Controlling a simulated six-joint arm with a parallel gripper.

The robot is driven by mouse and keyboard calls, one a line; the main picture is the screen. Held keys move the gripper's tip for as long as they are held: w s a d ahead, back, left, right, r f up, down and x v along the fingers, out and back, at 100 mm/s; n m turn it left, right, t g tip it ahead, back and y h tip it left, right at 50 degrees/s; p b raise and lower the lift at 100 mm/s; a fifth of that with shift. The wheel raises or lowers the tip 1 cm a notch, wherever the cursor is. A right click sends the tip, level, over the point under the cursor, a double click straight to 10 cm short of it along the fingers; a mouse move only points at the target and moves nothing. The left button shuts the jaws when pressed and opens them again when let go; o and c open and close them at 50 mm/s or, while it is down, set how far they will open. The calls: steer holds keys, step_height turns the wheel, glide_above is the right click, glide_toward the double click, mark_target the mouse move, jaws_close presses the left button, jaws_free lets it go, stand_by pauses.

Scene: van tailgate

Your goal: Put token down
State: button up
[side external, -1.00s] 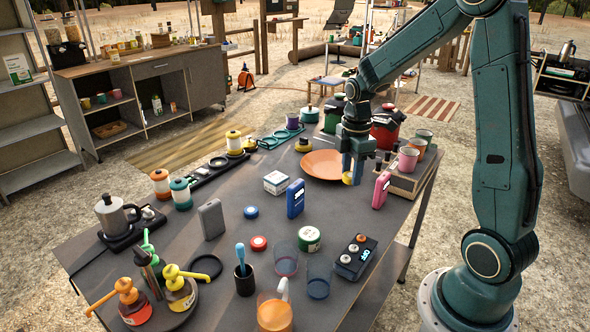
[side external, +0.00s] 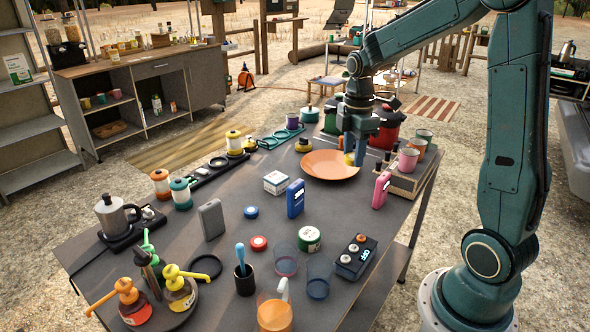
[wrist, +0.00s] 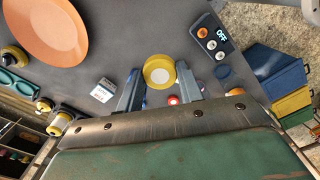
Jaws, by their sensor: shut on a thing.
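My gripper (side external: 359,150) is shut on a yellow token (wrist: 158,71), a round disc with a paler centre. The wrist view shows the disc between the two finger ends. In the side view, the token (side external: 348,159) is mostly hidden by the fingers, with a yellow edge showing. It appears in front of the right part of the orange plate (side external: 325,165); its height above the table is hard to tell. A blue token (side external: 251,212) and a red token (side external: 259,243) lie flat on the grey table.
A blue device (side external: 295,198) and a pink device (side external: 381,190) stand upright nearby. A dark knobbed box (side external: 356,257) lies nearer the front. Cups stand on a wooden box (side external: 405,180) at right. Bare table (side external: 340,212) lies between the blue and pink devices.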

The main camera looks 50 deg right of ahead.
steer(key=shift+w, duration=0.1)
steer(key=w+d+r, duration=0.2)
steer(key=w+d, duration=0.7)
steer(key=w, duration=0.2)
steer(key=n, duration=0.1)
glide_above(324, 173)
steer(key=shift+f, duration=0.7)
step_height(324, 173, down, 16)
steer(key=shift+r, duration=0.1)
stand_by(0.3)
steer(key=shift+f, duration=2.1)
steer(key=shift+f, duration=0.15)
